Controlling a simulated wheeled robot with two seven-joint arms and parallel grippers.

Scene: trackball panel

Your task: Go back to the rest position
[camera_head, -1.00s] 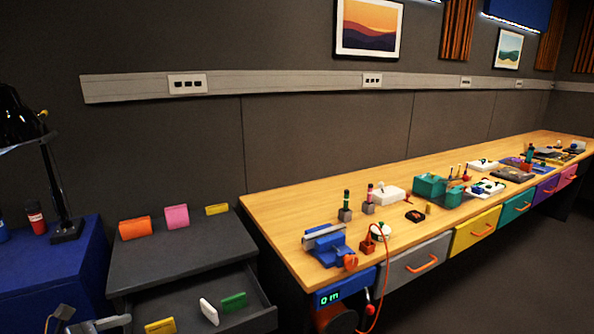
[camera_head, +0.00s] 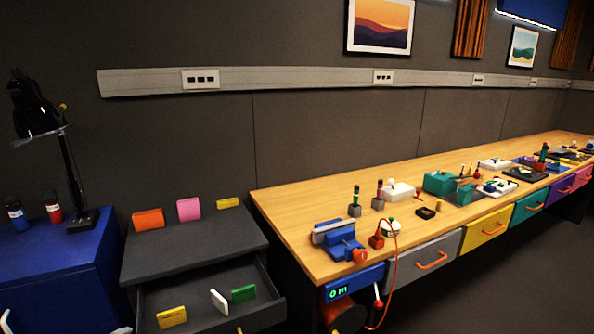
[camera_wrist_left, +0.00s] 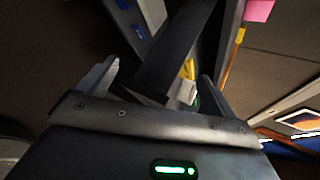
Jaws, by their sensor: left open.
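My left gripper (camera_wrist_left: 158,82) shows in the left wrist view with its two fingers spread apart. No object is held between the fingers. Behind them are a dark grey drawer edge and a bit of yellow and green, partly hidden. My right gripper is in neither view.
An open dark drawer (camera_head: 205,310) holds yellow, white and green blocks. Its cabinet top (camera_head: 195,240) carries orange, pink and yellow blocks. A blue cabinet (camera_head: 60,265) with a black lamp (camera_head: 70,170) stands left. A long wooden bench (camera_head: 300,208) stands right, with several devices.

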